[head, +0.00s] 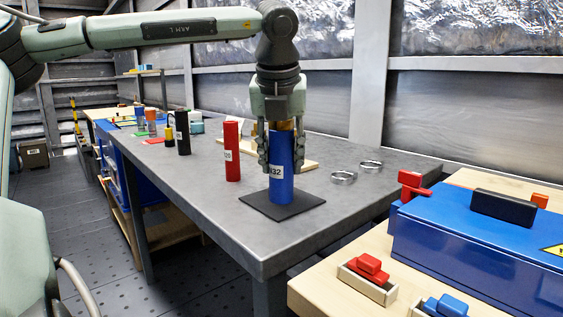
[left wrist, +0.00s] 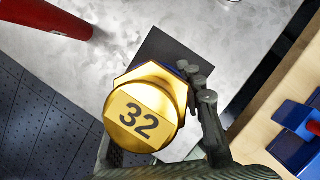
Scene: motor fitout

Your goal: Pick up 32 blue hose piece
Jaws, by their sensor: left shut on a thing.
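The blue hose piece (head: 281,188) is upright at the front of the grey bench, with a white label ending in 32. Its lower end is at the black square mat (head: 310,200); I cannot tell whether it touches. My left gripper (head: 281,155) points straight down with its fingers on both sides of the hose's upper part, shut on it. In the left wrist view a gold hexagonal cap (left wrist: 140,118) marked 32 sits at the hose's top and hides most of the hose. The mat (left wrist: 160,55) shows beyond it. My right gripper is not in view.
A red cylinder (head: 232,152) stands just left of the hose, and a black one (head: 182,133) farther back. Two metal rings (head: 343,178) lie to the right. A blue box (head: 480,238) and small trays (head: 367,279) are on the wooden table at front right.

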